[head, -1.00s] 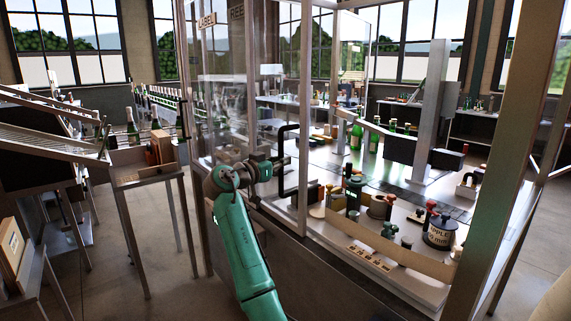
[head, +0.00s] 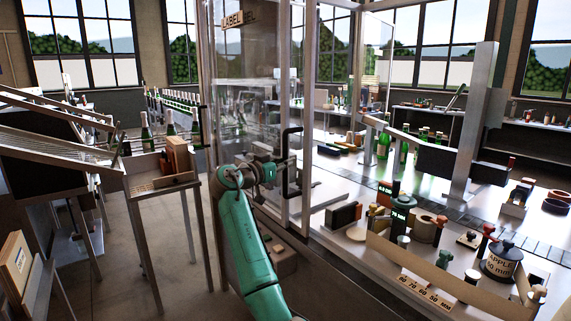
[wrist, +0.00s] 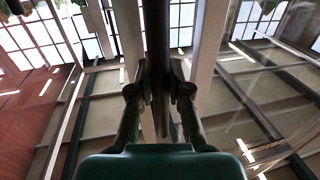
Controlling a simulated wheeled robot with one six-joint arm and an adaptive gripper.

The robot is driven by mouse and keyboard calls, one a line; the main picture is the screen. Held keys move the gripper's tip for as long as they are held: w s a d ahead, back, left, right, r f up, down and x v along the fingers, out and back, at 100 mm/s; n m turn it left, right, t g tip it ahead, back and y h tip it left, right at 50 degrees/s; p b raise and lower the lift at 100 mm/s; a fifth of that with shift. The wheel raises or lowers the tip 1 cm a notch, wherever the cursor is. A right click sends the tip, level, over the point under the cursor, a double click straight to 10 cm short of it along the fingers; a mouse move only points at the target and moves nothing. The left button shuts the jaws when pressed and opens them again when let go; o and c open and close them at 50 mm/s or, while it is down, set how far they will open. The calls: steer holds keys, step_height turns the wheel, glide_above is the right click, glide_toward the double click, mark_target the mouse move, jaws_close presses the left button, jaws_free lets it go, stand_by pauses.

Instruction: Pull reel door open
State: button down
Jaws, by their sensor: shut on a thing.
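The reel door (head: 247,110) is a clear panel in a metal frame on the near side of the glass cabinet. Its edge stands apart from the cabinet post (head: 308,130), so the door looks partly open; how far is hard to judge. The black upright handle (head: 286,148) is on the door's right edge. My gripper (head: 277,170) is at the handle's lower part. In the wrist view my gripper (wrist: 160,95) has its two fingers shut on either side of the dark handle bar (wrist: 156,40). The LABEL sign (head: 232,20) is above, its right word partly hidden.
A bench (head: 350,210) with bottles, small tools and a label rail stretches to the right. A side stand (head: 160,182) with a wooden box is on the left. Floor (head: 110,270) is clear between the stand and the cabinet.

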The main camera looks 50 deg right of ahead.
steer(key=c, duration=1.1)
jaws_free()
steer(key=a, duration=1.2)
steer(key=shift+w, duration=0.25)
